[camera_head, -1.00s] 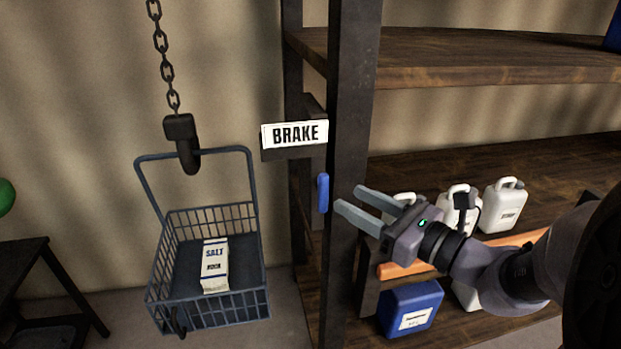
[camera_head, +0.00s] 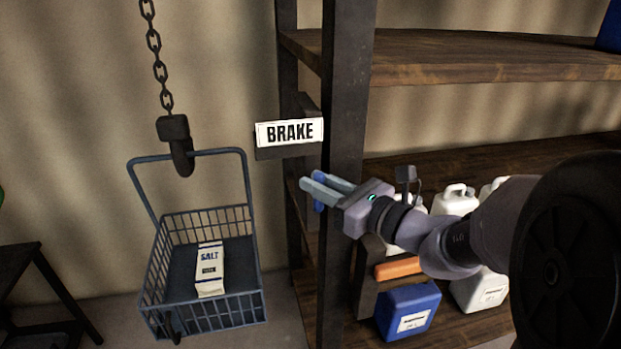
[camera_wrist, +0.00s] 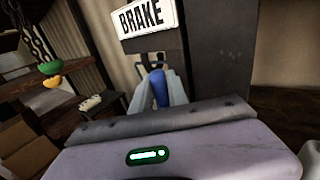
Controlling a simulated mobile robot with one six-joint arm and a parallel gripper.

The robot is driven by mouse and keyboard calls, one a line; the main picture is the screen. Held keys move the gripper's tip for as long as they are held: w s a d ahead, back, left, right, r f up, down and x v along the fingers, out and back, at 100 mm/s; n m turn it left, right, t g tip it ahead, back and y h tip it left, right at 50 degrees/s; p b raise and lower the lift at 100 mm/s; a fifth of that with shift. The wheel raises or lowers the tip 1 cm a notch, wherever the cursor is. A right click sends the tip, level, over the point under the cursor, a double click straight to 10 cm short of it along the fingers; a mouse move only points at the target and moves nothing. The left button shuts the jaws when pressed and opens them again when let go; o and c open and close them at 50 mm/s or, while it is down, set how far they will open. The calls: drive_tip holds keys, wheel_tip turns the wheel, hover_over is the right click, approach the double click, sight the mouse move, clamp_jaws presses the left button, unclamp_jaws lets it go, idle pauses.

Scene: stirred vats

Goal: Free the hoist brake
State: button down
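The white BRAKE sign (camera_head: 290,132) is fixed on a dark bracket beside the shelf post. Below it is the blue brake handle (camera_head: 319,205), mostly hidden behind my fingers in the head view. My gripper (camera_head: 312,183) is level with the handle, its fingers close together. In the wrist view the BRAKE sign (camera_wrist: 147,17) is above, and the blue handle (camera_wrist: 160,88) is between the two fingers of my gripper (camera_wrist: 160,92), which appear to touch it on both sides. The hoist hook (camera_head: 176,145) hangs on a chain and holds the wire basket (camera_head: 213,318).
A SALT carton (camera_head: 209,270) lies in the basket. The dark shelf post (camera_head: 345,100) stands right by my gripper. The shelves carry white jugs (camera_head: 455,200), a blue container (camera_head: 409,309) and an orange item (camera_head: 398,267). A dark table (camera_head: 20,262) is at the left.

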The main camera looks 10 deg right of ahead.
idle(0.3)
drive_tip(key=shift+a+r+n+g+h+p, duration=0.1)
drive_tip(key=shift+a+n+g+h+p, duration=0.2)
drive_tip(key=shift+n+g+h+p, duration=0.65)
drive_tip(key=shift+a+f+n+g+h+p, duration=0.3)
drive_tip(key=shift+f+n+h+p, duration=0.15)
drive_tip(key=shift+n+h, duration=0.95)
drive_tip(key=shift+a+f+n+g+h+p, duration=0.15)
drive_tip(key=shift+f+n+g+h+p, duration=0.3)
drive_tip(key=shift+n+h, duration=1)
drive_tip(key=shift+a+f+n+g+h+p, duration=0.25)
drive_tip(key=shift+n+h+p, duration=0.25)
drive_tip(key=shift+n+h, duration=0.9)
drive_tip(key=shift+n, duration=0.5)
drive_tip(key=c, duration=1.3)
unclamp_jaws()
